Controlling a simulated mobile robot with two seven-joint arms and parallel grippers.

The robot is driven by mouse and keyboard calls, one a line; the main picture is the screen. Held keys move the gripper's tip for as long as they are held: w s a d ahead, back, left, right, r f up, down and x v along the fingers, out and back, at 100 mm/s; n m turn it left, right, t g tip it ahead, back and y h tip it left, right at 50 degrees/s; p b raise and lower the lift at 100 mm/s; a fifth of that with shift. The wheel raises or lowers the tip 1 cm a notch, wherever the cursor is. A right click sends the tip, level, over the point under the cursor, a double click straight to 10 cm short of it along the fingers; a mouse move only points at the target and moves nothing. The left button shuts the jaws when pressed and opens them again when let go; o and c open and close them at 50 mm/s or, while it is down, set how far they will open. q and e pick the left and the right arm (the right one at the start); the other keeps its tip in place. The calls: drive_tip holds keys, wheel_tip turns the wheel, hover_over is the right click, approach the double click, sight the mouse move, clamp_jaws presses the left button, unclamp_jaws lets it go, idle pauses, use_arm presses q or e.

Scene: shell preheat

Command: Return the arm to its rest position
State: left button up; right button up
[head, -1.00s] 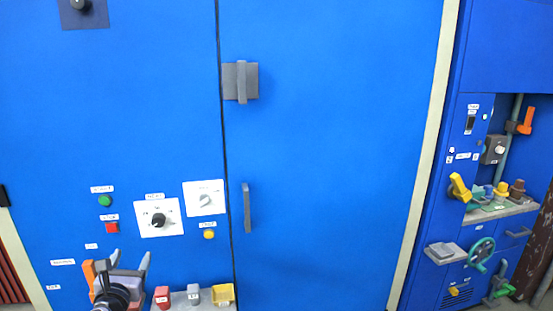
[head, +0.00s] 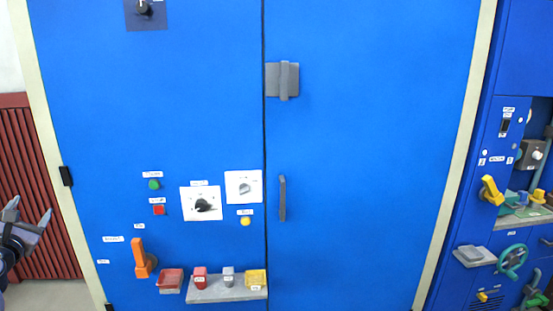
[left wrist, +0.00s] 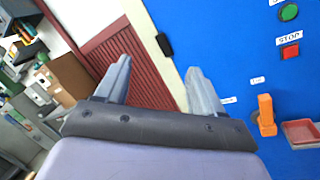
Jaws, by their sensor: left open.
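My left gripper (head: 29,215) is at the far left of the head view, in front of the dark red slatted panel and left of the blue cabinet (head: 365,150). It is open and empty, and its two grey fingers also show spread apart in the left wrist view (left wrist: 155,85). The left arm behind it is mostly cut off by the picture's edge. An orange lever (head: 141,260) on the cabinet stands upright, well to the right of the gripper. My right gripper is not in view.
A shelf (head: 230,295) with several small coloured blocks sticks out from the cabinet front. Knobs, buttons and a grey door handle (head: 282,198) are on the cabinet. A second blue panel with levers and a green handwheel (head: 511,262) stands at the right. Cardboard boxes (left wrist: 70,78) show behind.

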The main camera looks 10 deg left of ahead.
use_arm(q)
drive_tip(key=s+a+r+m+y, duration=0.1)
drive_tip(key=s+a+r, duration=0.3)
drive_tip(key=a+r, duration=0.2)
drive_tip(key=s+d+f+m+g+h, duration=0.2)
drive_tip(key=s+d+f+m+h, duration=0.15)
drive_tip(key=d+f+m, duration=0.85)
drive_tip(key=s+d+f+m+g+h, duration=0.2)
drive_tip(key=d+f+m+g+h, duration=0.15)
drive_tip(key=d+f+m, duration=0.9)
drive_tip(key=s+d+f+m+g+h, duration=0.1)
drive_tip(key=s+d+f+m+h, duration=0.1)
drive_tip(key=s+d+f+m, duration=0.65)
drive_tip(key=s+d+f+m+g+h, duration=0.2)
drive_tip(key=s+d+f+m, duration=0.4)
drive_tip(key=s+d, duration=0.4)
drive_tip(key=d+r+n+t, duration=0.1)
drive_tip(key=d+n, duration=0.3)
drive_tip(key=d, duration=0.4)
drive_tip(key=shift+w+h, duration=0.2)
drive_tip(key=shift+h, duration=0.1)
drive_tip(key=shift+a, duration=0.1)
